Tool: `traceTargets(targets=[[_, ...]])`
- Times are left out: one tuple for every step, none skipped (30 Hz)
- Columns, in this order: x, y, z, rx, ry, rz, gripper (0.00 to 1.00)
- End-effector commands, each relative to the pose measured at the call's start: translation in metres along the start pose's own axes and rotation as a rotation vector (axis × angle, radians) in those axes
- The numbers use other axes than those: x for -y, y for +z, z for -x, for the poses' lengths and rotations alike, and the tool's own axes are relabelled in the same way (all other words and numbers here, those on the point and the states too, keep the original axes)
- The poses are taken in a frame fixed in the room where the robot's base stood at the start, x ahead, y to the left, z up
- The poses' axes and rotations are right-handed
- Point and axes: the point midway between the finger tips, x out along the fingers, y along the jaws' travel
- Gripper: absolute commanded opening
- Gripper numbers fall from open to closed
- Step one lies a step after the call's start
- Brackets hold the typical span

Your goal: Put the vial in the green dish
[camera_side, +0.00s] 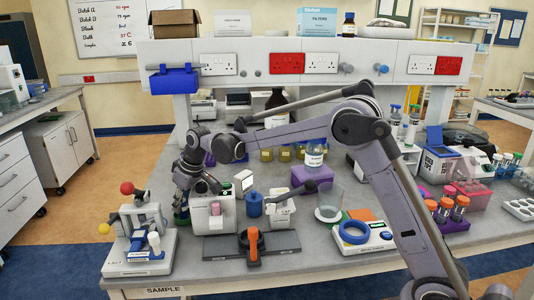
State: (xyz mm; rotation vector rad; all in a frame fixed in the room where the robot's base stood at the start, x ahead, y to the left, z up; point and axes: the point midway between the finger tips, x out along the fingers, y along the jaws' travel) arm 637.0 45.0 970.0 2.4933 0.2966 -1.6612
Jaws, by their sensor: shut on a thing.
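My gripper (183,200) points down at the left side of the bench, just left of a white boxy instrument (213,216). Its fingers are small and dark here. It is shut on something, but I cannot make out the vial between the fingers. A bit of green (181,221) shows right below the fingertips, partly hidden by the gripper and the instruments; it may be the green dish, but its shape is not clear. I cannot tell whether the gripper touches it.
A white device with red and yellow knobs (140,240) stands in front of my gripper. A blue container (255,205), a dark plate with an orange handle (253,246) and a scale with a blue ring (354,233) stand to the right.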

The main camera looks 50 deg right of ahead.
Motion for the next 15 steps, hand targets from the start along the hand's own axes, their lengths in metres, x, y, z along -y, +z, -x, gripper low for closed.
traceTargets(targets=[[0.0000,0.0005,-0.0015,0.000,0.000,0.000,0.01],[0.0000,0.0005,-0.0014,0.000,0.000,0.000,0.32],[0.0000,0.0004,-0.0012,0.000,0.000,0.000,0.43],[0.0000,0.0004,-0.0012,0.000,0.000,0.000,0.49],[0.0000,0.0004,-0.0012,0.000,0.000,0.000,0.49],[0.0000,0.0004,-0.0012,0.000,0.000,0.000,0.49],[0.0000,0.0004,-0.0011,0.000,0.000,0.000,0.49],[0.0000,0.0004,-0.0011,0.000,0.000,0.000,0.49],[0.0000,0.0004,-0.0011,0.000,0.000,0.000,0.49],[0.0000,0.0004,-0.0011,0.000,0.000,0.000,0.49],[0.0000,0.0004,-0.0011,0.000,0.000,0.000,0.49],[0.0000,0.0003,-0.0009,0.000,0.000,0.000,0.49],[0.0000,0.0002,-0.0004,0.000,0.000,0.000,0.49],[0.0000,-0.0002,0.0004,0.000,0.000,0.000,0.49],[0.0000,-0.0009,0.0023,0.000,0.000,0.000,0.49]])
